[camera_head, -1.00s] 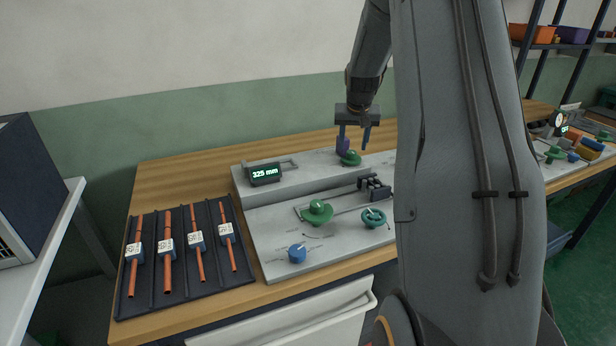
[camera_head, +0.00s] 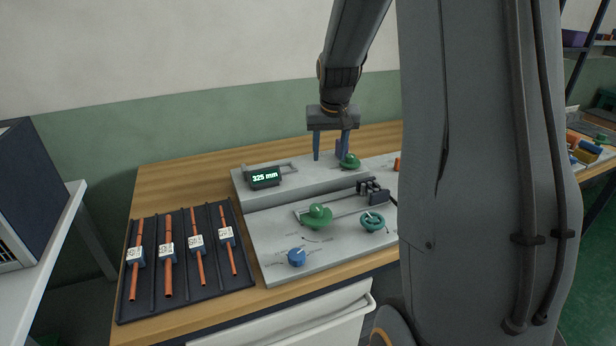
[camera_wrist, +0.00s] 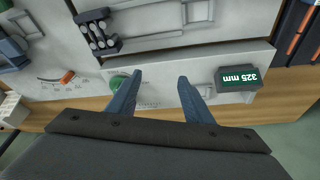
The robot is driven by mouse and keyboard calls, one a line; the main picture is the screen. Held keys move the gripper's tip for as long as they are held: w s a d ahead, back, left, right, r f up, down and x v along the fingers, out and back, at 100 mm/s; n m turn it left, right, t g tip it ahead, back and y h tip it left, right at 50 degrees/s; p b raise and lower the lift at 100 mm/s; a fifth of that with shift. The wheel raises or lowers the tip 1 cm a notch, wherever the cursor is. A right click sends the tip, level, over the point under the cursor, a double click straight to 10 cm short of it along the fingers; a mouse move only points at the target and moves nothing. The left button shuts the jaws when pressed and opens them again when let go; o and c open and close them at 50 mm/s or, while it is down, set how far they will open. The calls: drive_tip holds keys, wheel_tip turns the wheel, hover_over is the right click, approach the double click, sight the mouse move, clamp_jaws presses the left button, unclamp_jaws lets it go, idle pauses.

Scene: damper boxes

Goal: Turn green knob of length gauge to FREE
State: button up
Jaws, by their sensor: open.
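The grey gauge bench (camera_head: 262,222) carries a display (camera_head: 265,177) reading 325 mm, which appears upside down in the wrist view (camera_wrist: 238,78). A green knob (camera_head: 349,161) sits on the raised back ledge; it also shows in the wrist view (camera_wrist: 119,83), partly behind a finger. A larger green knob (camera_head: 317,216) and a teal knob (camera_head: 373,221) are on the lower front plate. My gripper (camera_head: 330,156) is open and empty, above the back ledge, mostly left of the back knob. In the wrist view its blue fingers (camera_wrist: 160,76) are apart with the knob outside them. I cannot read the knob labels.
A blue knob (camera_head: 296,257) is at the bench's front left. A dark clamp block (camera_head: 378,195) sits by the slide rail. A black tray (camera_head: 150,288) with several orange rods is at left. My arm hides the bench's right end. A wall stands behind.

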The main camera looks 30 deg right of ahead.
drive_tip(key=s+a+n+y+p, duration=0.1)
drive_tip(key=s+a+n+p, duration=0.1)
drive_tip(key=s+a, duration=0.8)
drive_tip(key=shift+s+a+r+g, duration=0.15)
drive_tip(key=shift+s+a+g, duration=0.2)
drive_tip(key=shift+a, duration=0.45)
drive_tip(key=shift+w, duration=0.1)
drive_tip(key=s+a+f+n+g, duration=0.1)
drive_tip(key=s+a+f+n, duration=0.1)
drive_tip(key=s+a, duration=0.6)
drive_tip(key=s+f, duration=0.1)
drive_tip(key=s, duration=0.4)
drive_tip(key=shift+s+g, duration=0.35)
